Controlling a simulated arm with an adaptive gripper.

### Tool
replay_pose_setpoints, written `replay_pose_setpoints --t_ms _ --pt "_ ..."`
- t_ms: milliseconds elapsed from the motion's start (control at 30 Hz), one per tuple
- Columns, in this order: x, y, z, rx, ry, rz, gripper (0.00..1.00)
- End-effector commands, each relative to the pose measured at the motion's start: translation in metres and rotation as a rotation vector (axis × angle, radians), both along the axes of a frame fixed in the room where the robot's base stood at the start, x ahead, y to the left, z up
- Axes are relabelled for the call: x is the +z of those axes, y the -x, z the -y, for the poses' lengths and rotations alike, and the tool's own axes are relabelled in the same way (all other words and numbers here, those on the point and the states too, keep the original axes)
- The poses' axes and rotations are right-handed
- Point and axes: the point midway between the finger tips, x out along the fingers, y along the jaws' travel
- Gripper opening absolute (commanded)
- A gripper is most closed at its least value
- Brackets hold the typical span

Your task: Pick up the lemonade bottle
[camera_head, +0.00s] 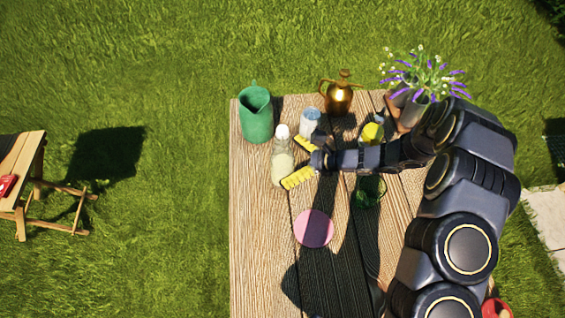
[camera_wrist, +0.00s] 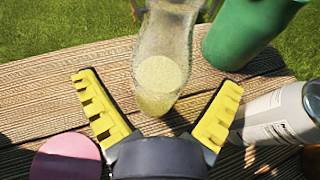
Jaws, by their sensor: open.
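The lemonade bottle (camera_head: 282,160) is clear with a white cap and pale yellow liquid. It stands on the wooden table (camera_head: 258,230) near its left edge. In the wrist view the bottle (camera_wrist: 163,75) is upright just beyond the fingertips, roughly centred between them. My gripper (camera_head: 291,163) is open, its yellow fingers pointing left at the bottle in the head view. In the wrist view the gripper (camera_wrist: 158,87) has its fingers spread wide with nothing held between them. I cannot tell whether a finger touches the bottle.
A green pitcher (camera_head: 257,118) stands behind the bottle, with a white-and-blue can (camera_head: 310,118) close to the upper finger. A brass watering pot (camera_head: 340,98), a flower pot (camera_head: 415,108) and a green glass (camera_head: 369,191) stand farther right. A pink disc (camera_head: 313,229) lies in front.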

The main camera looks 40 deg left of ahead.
Motion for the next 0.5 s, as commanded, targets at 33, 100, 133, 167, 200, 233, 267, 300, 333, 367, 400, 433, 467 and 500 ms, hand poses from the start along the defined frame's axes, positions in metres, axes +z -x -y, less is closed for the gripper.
replay_pose_setpoints --t_ms 33,100,133,167,200,233,267,300,333,367,400,433,467,500 --pt "-0.0027 0.0032 -0.0054 0.002 0.0 -0.001 0.95" --pt "-0.0049 0.0053 -0.0101 0.002 0.0 -0.001 0.95" --pt "-0.0055 0.0055 -0.0112 0.001 0.0 0.0 0.95" --pt "-0.0058 0.0056 -0.0118 0.0 0.0 0.0 0.95" --pt "-0.0059 0.0057 -0.0122 -0.001 0.0 0.0 0.95" --pt "-0.0059 0.0056 -0.0122 -0.001 0.0 0.0 0.95" --pt "-0.0058 0.0056 -0.0122 -0.001 0.0 0.0 0.95" --pt "-0.0056 0.0055 -0.0121 -0.001 0.0 0.0 0.95" --pt "-0.0056 0.0055 -0.0121 -0.001 0.0 0.0 0.95" --pt "-0.0055 0.0055 -0.012 -0.001 0.0 0.0 0.95" --pt "-0.0055 0.0055 -0.012 -0.001 0.0 0.0 0.83" --pt "-0.0054 0.0055 -0.0119 -0.001 0.0 0.0 0.7" --pt "-0.0054 0.0055 -0.0119 -0.001 0.0 0.0 0.57" --pt "-0.0054 0.0055 -0.0119 -0.001 0.0 0.0 0.4"
